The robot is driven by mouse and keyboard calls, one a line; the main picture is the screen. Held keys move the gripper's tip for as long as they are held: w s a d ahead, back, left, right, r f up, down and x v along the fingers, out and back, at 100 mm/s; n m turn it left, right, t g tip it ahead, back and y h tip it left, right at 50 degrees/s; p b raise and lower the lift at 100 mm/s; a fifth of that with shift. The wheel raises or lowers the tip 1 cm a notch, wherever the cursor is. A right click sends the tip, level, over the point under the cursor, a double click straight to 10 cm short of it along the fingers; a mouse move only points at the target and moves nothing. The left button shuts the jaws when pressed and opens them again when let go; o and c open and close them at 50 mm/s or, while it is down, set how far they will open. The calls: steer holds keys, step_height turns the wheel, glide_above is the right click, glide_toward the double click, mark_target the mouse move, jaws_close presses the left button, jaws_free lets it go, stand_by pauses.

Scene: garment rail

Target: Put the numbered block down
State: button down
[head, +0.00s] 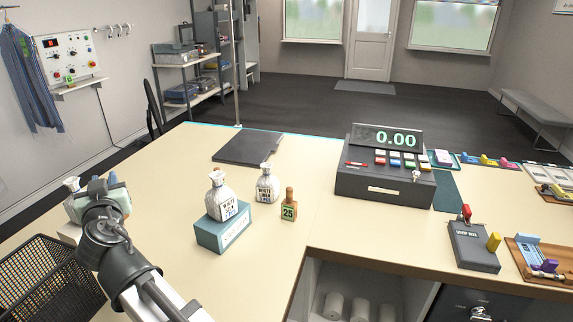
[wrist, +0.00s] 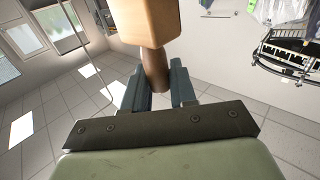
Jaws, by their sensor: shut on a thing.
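My gripper (wrist: 157,80) is shut on the brown peg-like handle of a light wooden block (wrist: 148,24). The block fills the top middle of the wrist view, beyond the blue fingers, and no number shows on the side facing the camera. In the head view my gripper (head: 103,186) is at the left, over the counter's left end, and the held block cannot be made out there. Another block (head: 289,211), marked 25 on a green face and with a brown knob on top, stands upright on the counter (head: 160,165), apart from my gripper.
A dark flat pad (head: 248,147) lies behind. A cash register (head: 385,185) stands to the right. A black wire basket (head: 45,285) is at the lower left.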

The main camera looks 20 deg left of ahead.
step_height(320, 180, up, 13)
steer(key=w+d+f+m+t+h, duration=0.2)
steer(key=w+d+m+t+h, duration=0.55)
steer(key=w+d, duration=1.05)
steer(key=w+d+m+g+h, duration=0.2)
steer(key=w+d+h, duration=0.3)
steer(key=d, duration=0.5)
steer(key=w+d+m+g+h, duration=0.1)
steer(key=w+d+m+h, duration=0.2)
steer(key=w+d+h, duration=0.45)
steer(key=s+d+r+m+g+h, duration=0.1)
steer(key=d+m+g+h, duration=0.4)
steer(key=d, duration=1.1)
steer(key=s+d+r+m+g+h, duration=0.1)
steer(key=d+m+g+h, duration=0.35)
steer(key=d, duration=1.25)
step_height(320, 180, down, 28)
steer(key=shift+m+g, duration=0.3)
steer(key=shift+g, duration=0.1)
steer(key=shift+s+d+f, duration=0.1)
steer(key=c, duration=0.9)
jaws_free()
